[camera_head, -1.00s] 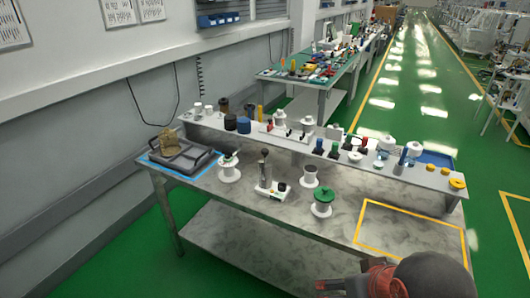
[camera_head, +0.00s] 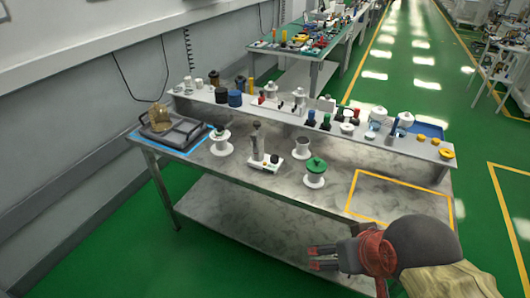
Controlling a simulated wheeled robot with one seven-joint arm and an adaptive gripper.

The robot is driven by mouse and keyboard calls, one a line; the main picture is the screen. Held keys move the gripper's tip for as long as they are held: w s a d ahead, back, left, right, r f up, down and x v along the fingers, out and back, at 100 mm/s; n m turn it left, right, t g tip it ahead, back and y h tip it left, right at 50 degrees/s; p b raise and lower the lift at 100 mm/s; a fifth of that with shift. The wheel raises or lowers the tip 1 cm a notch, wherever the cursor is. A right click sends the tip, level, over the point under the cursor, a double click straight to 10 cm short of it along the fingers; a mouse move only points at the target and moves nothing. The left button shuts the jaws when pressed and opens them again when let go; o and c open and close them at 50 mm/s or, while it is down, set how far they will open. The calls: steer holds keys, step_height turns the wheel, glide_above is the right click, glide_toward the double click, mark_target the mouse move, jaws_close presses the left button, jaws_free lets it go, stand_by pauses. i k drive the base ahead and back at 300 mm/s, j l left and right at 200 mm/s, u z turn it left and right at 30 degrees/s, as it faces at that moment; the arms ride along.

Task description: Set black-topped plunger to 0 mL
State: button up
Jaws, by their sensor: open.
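Several white spool-like pieces stand on the grey table. The one at the left (camera_head: 221,146) has a dark piece on top. The one in the middle (camera_head: 302,147) has a dark top face. A third has a green top (camera_head: 316,164). Between them a white-based device (camera_head: 264,163) carries an upright grey handle (camera_head: 256,138) and a small dark knob. I cannot tell which of these is the black-topped plunger, and no mL scale is readable. My gripper (camera_head: 311,258) is open and empty, in front of the table's front edge, apart from all these pieces.
A raised shelf (camera_head: 340,134) along the table's back holds bottles, jars and yellow rings. A dark tray (camera_head: 175,134) with a brown lump sits at the left in a blue outline. A yellow-outlined area (camera_head: 400,198) at the right is bare. Green floor lies right of the table.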

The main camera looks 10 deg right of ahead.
mark_target(257, 124)
steer(key=i+l, duration=0.3)
steer(key=i, duration=0.25)
steer(key=i+l, duration=0.35)
steer(key=i, duration=0.15)
